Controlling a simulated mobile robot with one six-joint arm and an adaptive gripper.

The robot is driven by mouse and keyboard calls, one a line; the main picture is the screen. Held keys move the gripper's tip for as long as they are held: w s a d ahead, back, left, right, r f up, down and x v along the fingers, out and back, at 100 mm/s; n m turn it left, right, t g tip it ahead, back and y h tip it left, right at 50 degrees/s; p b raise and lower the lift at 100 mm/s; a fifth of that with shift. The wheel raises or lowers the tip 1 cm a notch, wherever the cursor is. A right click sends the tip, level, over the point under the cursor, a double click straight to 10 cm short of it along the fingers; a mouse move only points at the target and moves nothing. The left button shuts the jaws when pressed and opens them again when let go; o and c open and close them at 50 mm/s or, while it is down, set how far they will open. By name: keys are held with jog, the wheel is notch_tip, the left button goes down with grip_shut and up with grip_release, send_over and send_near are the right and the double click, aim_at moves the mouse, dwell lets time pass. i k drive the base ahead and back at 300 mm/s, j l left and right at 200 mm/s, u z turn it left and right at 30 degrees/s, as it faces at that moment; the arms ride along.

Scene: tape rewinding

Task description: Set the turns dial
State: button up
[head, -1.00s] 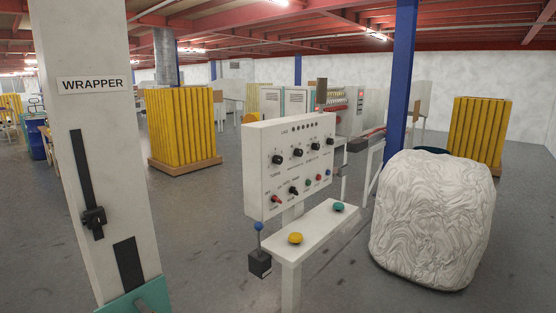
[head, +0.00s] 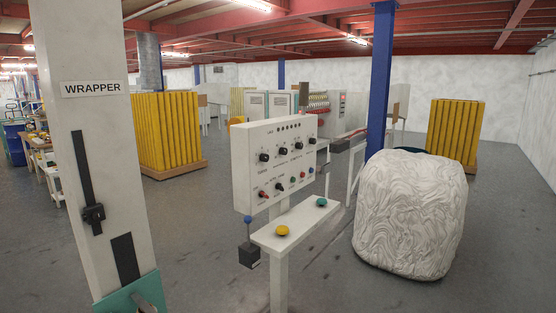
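My gripper is not in view, and nothing touches the panel.
A shelf (head: 276,242) with a yellow button (head: 282,231) and a teal button (head: 321,202) juts out below the panel. A blue-knobbed lever (head: 248,220) stands at its left. The wrapper post (head: 95,150) is at left, a wrapped white bale (head: 410,215) at right. Floor shows between.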

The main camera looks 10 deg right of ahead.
aim_at(263, 158)
jog(key=z, duration=4.55)
jog(key=u, duration=0.45)
jog(key=k+j+u, duration=0.1)
jog(key=u, duration=0.35)
jog(key=j+u, duration=0.15)
jog(key=u, duration=0.3)
jog(key=j+u, duration=0.15)
jog(key=u, duration=0.25)
jog(key=j+u, duration=0.1)
jog(key=u, duration=0.35)
